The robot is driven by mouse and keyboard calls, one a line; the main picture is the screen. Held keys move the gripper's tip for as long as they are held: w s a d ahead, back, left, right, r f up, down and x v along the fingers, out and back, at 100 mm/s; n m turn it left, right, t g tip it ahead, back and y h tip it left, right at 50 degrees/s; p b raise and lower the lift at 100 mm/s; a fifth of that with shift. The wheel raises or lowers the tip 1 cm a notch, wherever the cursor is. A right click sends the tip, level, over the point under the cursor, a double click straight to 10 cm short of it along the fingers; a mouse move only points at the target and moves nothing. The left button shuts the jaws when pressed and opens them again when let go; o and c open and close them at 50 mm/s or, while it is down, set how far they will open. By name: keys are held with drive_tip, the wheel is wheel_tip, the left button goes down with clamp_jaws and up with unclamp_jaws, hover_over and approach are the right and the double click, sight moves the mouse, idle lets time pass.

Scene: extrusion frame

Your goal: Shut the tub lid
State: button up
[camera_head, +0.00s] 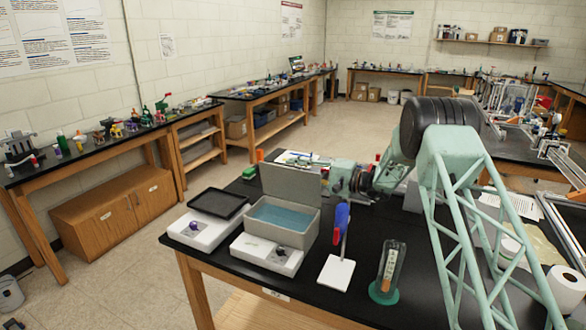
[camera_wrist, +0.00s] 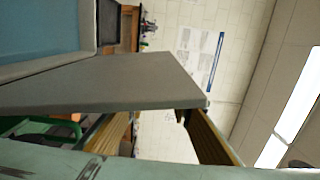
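The grey tub (camera_head: 283,242) stands on the black bench, with a flat blue surface inside it. Its grey lid (camera_head: 290,185) is open and stands up roughly vertical along the tub's far edge. In the wrist view the lid (camera_wrist: 120,82) is a large tilted slab close to the camera, with the tub's blue inside (camera_wrist: 40,28) at upper left. My gripper (camera_head: 327,178) is at the right of the lid, near its side edge.
A black tray on a white base (camera_head: 218,203) stands left of the tub. A white block (camera_head: 267,253) sits right in front.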

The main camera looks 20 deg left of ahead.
drive_tip(key=shift+a, duration=0.15)
drive_tip(key=shift+c, duration=0.2)
clamp_jaws()
